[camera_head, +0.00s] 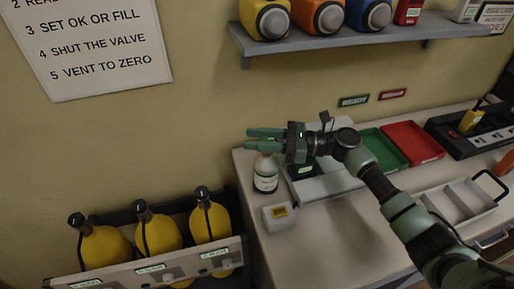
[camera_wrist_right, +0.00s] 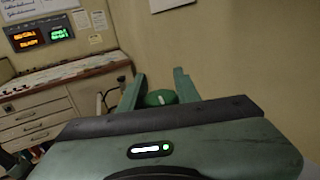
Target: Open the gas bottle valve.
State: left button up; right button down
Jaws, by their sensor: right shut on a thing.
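The gas bottle (camera_head: 266,181) is a small, pale bottle with a dark-edged label, standing upright near the left end of the counter. My right gripper (camera_head: 252,139) reaches over its top, with its fingers pointing left. In the right wrist view, a round green valve knob (camera_wrist_right: 160,98) with a pale mark on top sits between the fingers of my right gripper (camera_wrist_right: 157,84), which are shut on it. The fingers hide the knob and bottle neck in the head view. My left gripper is not in view.
A green tray (camera_head: 384,148) and a red tray (camera_head: 413,142) lie to the right. Yellow cylinders (camera_head: 160,233) stand in a rack left of the counter. A shelf (camera_head: 340,42) hangs above.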

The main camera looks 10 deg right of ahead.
jog(key=n+g+b, duration=0.2)
jog(key=g, duration=0.1)
jog(key=g+y+b, duration=0.1)
jog(key=shift+s+f+n, duration=0.1)
jog(key=shift+s+n, duration=0.15)
jog(key=shift+n, duration=0.15)
jog(key=shift+s+a+n+g+b, duration=0.1)
jog(key=shift+s+n+g+b, duration=0.15)
jog(key=shift+n+g+b, duration=0.8)
jog(key=shift+m+g, duration=0.25)
jog(key=shift+g, duration=0.1)
jog(key=c, duration=1)
grip_release()
